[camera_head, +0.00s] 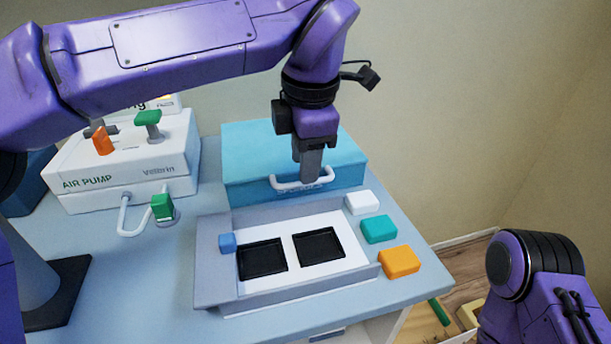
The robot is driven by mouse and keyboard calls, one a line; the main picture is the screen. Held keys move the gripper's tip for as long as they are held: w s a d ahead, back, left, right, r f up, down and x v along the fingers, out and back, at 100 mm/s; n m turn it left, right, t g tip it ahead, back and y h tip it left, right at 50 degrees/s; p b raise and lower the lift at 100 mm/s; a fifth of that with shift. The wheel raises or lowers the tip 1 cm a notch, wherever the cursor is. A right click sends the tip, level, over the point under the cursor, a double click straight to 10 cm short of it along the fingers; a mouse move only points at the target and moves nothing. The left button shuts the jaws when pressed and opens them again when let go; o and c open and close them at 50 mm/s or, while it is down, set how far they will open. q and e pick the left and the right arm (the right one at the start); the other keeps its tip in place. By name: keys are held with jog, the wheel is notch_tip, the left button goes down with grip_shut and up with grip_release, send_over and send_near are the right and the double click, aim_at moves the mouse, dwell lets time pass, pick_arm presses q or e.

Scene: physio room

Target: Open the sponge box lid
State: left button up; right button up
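The sponge box is a teal box (245,160) at the back of the table, with a white handle (278,184) on its front. Its lid looks closed. My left arm reaches over from the left, and my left gripper (308,178) points down at the handle. The grey fingertips overlap the middle of the handle bar. They look narrow from this side, and I cannot tell whether they are shut on the bar. Part of my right arm shows at the lower right; its gripper is out of view.
In front of the box is a grey tray (211,275) with two black recesses and a small blue block (228,243). White (362,203), teal (379,229) and orange (399,262) blocks lie right of it. An air pump (120,170) stands at the left, near a green-ended hose (162,206).

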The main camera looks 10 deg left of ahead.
pick_arm(q)
jog(key=shift+w+f, duration=0.15)
jog(key=shift+f, duration=0.6)
jog(key=shift+w+f, duration=0.1)
jog(key=shift+f, duration=0.6)
grip_shut()
dwell(0.3)
